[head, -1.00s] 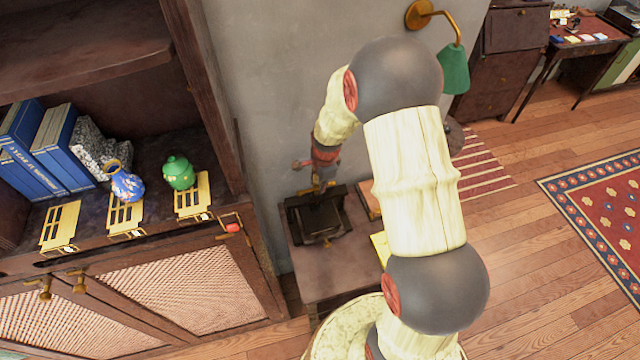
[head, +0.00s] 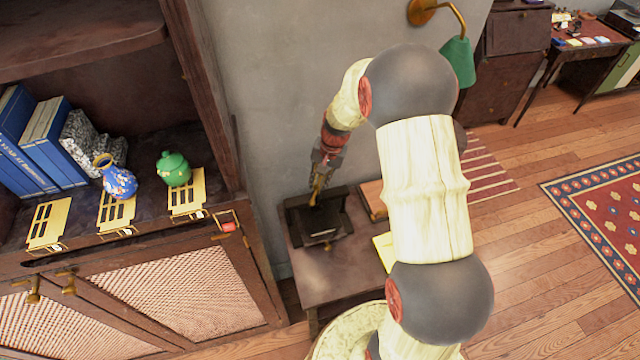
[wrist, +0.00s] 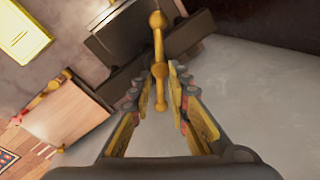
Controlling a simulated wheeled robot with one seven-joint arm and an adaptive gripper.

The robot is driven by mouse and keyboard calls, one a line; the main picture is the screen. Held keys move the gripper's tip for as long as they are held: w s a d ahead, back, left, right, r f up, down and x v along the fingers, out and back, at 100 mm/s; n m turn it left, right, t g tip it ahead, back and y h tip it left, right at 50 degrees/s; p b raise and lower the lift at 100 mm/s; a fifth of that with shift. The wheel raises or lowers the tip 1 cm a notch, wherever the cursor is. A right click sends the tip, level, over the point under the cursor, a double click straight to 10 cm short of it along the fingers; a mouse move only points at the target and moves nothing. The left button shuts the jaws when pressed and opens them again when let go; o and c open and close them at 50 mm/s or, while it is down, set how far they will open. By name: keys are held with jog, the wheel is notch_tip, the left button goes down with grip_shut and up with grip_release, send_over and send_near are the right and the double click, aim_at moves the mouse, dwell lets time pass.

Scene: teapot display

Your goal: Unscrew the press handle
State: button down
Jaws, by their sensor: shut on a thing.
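The black press (head: 322,236) stands on a small wooden side table against the grey wall. My gripper (head: 319,178) is above the press in the head view, with its fingers pointing down. It is shut on a brass handle (head: 315,193), a bar with rounded ends. In the wrist view the handle (wrist: 158,40) stands between the fingertips of my gripper (wrist: 166,80), and the dark press (wrist: 128,38) is behind it. The handle's lower end is close to the press top in the head view; I cannot tell whether they touch.
A shelf at left holds blue books (head: 25,145), a blue vase (head: 117,178) and a green jar (head: 173,168). A green lamp (head: 458,62) hangs on the wall.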

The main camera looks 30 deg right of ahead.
jog(key=n, duration=0.3)
jog(key=n+g, duration=0.1)
jog(key=n, duration=0.1)
jog(key=shift+w+a+n+y+b, duration=0.15)
jog(key=shift+w+n+y+b, duration=0.15)
jog(key=n, duration=0.3)
jog(key=shift+w+a+n+g, duration=0.1)
jog(key=shift+a+n+g, duration=0.1)
jog(key=shift+n+g, duration=0.15)
jog(key=n, duration=0.3)
jog(key=shift+a+n+g, duration=0.15)
jog(key=shift+n+g, duration=0.1)
jog(key=shift+g, duration=0.1)
jog(key=n, duration=0.1)
jog(key=n+p, duration=0.1)
jog(key=n, duration=0.3)
jog(key=shift+a+g+h, duration=0.35)
jog(key=shift+g+h, duration=0.05)
jog(key=n+p, duration=0.1)
jog(key=n, duration=0.2)
jog(key=n+h+p, duration=0.1)
jog(key=n, duration=0.2)
jog(key=shift+s+a+g, duration=0.2)
jog(key=shift+g, duration=0.1)
jog(key=shift+n, duration=0.3)
jog(key=c, duration=1.8)
grip_release()
jog(key=shift+c, duration=0.2)
